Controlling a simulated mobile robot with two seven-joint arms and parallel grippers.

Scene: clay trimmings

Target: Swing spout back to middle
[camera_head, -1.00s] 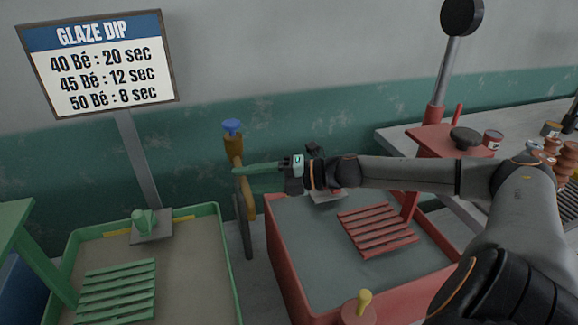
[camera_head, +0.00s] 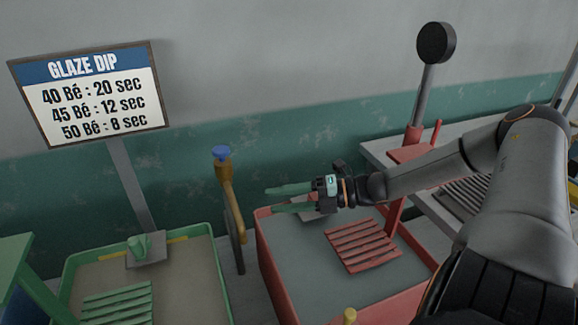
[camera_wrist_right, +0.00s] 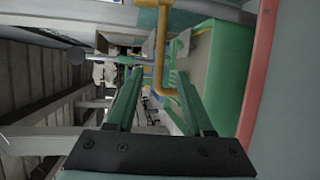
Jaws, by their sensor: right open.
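The brass spout (camera_head: 229,190) with a blue knob (camera_head: 221,152) on top stands between the green tub and the red tub. Its pipe slants down to the right and hangs in the gap beside the red tub. My right gripper (camera_head: 272,199) is open and empty, to the right of the spout and apart from it, above the red tub's back left part. In the right wrist view the spout (camera_wrist_right: 161,50) shows ahead, in line with the gap between the green fingers (camera_wrist_right: 160,78). My left gripper is not in view.
The red tub (camera_head: 279,283) holds a red slatted rack (camera_head: 362,246). The green tub (camera_head: 214,258) holds a green slatted rack (camera_head: 118,303). A glaze sign (camera_head: 92,92) stands behind the green tub. A red-based lever (camera_head: 425,90) stands at the back right.

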